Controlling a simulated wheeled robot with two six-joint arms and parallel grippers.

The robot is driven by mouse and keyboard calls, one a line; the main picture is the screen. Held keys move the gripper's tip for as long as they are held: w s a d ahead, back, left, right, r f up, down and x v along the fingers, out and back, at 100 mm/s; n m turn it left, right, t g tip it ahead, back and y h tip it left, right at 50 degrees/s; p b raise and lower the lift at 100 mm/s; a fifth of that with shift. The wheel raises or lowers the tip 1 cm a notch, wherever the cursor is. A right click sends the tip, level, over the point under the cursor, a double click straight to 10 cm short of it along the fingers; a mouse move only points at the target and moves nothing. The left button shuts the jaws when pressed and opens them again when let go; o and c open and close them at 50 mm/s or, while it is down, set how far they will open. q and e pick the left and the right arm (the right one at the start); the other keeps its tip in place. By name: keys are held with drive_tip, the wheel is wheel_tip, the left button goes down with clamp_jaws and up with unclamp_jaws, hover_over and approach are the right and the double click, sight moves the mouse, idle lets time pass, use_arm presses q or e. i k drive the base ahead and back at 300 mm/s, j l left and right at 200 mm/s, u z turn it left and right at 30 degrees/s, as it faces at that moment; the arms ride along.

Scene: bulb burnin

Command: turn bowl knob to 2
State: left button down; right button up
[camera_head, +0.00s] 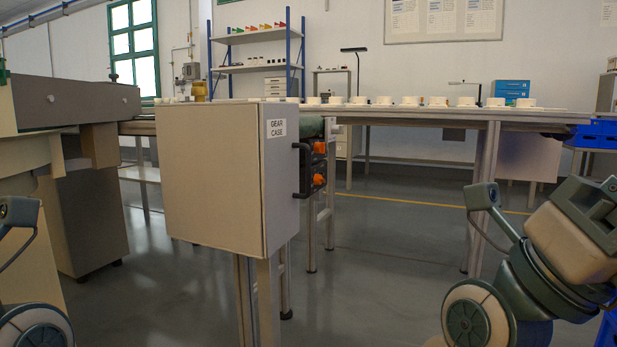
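I cannot make out a bowl knob or its number marks in this view. Parts of my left arm show at the lower left and parts of my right arm at the lower right. Neither gripper's fingers are in view.
A closed grey cabinet labelled GEAR CASE (212,180) stands ahead on legs, with a black handle (304,170) and orange parts (319,180) at its right side. A long table (480,116) carries several white items. Grey floor (380,270) is open between cabinet and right arm.

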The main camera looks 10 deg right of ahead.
sight(317, 179)
drive_tip(key=i+l, duration=0.65)
drive_tip(key=i, duration=0.1)
